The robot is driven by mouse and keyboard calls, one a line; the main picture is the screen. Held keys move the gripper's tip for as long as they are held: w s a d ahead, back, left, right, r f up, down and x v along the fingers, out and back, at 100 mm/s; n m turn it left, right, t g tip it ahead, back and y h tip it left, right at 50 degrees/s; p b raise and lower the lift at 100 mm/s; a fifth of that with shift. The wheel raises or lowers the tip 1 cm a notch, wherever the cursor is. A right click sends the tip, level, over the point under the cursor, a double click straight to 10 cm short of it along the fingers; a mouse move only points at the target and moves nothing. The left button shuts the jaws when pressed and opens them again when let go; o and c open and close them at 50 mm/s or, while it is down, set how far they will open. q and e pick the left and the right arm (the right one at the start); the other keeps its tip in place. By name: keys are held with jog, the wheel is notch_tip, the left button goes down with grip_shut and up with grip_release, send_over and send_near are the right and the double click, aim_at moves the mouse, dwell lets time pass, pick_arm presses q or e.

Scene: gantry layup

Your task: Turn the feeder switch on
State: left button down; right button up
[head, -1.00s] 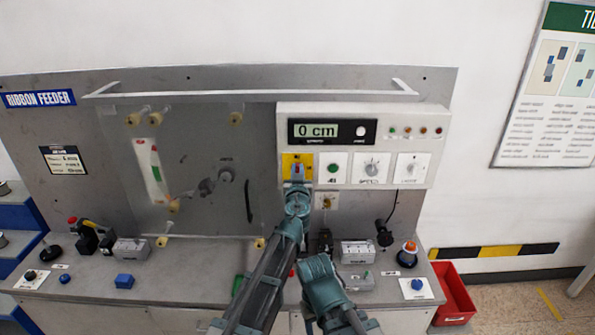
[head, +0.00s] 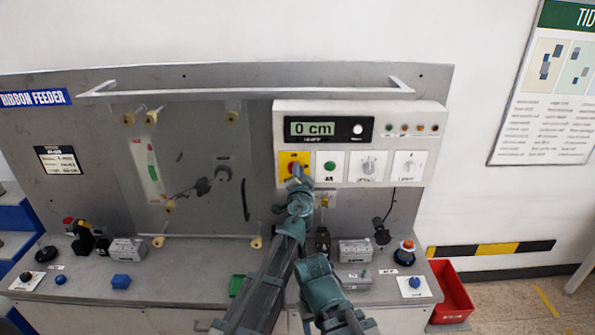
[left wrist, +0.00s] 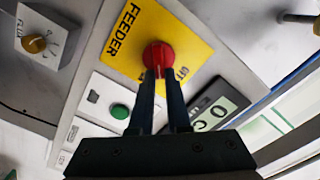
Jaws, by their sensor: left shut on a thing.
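The feeder switch is a red knob (left wrist: 158,57) on a yellow plate marked FEEDER (left wrist: 130,30). In the head view the yellow plate (head: 285,158) sits at the lower left of the white control panel. My left gripper (head: 297,172) reaches up to this plate and covers most of the knob there. In the left wrist view the two dark fingers (left wrist: 163,78) are shut on the red knob, one on each side. The pointer direction of the knob is hidden by the fingers. My right gripper's fingers do not show.
The display (head: 315,129) reads 0 cm. A red bin (head: 452,290) stands on the floor at the right. Several small devices lie along the bench (head: 190,275).

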pick_arm(q)
jog(key=shift+s+d+f+m+b, duration=0.1)
jog(key=shift+f+m+b, duration=0.1)
jog(key=shift+m, duration=1.1)
jog(key=shift+w+d+f+m+b, duration=0.15)
jog(key=shift+f+m, duration=0.1)
jog(key=shift+m, duration=1.05)
jog(key=shift+s+f+m+b, duration=0.15)
jog(key=shift+f+m, duration=0.05)
jog(key=shift+m, duration=1.4)
jog(key=c, duration=0.9)
grip_release()
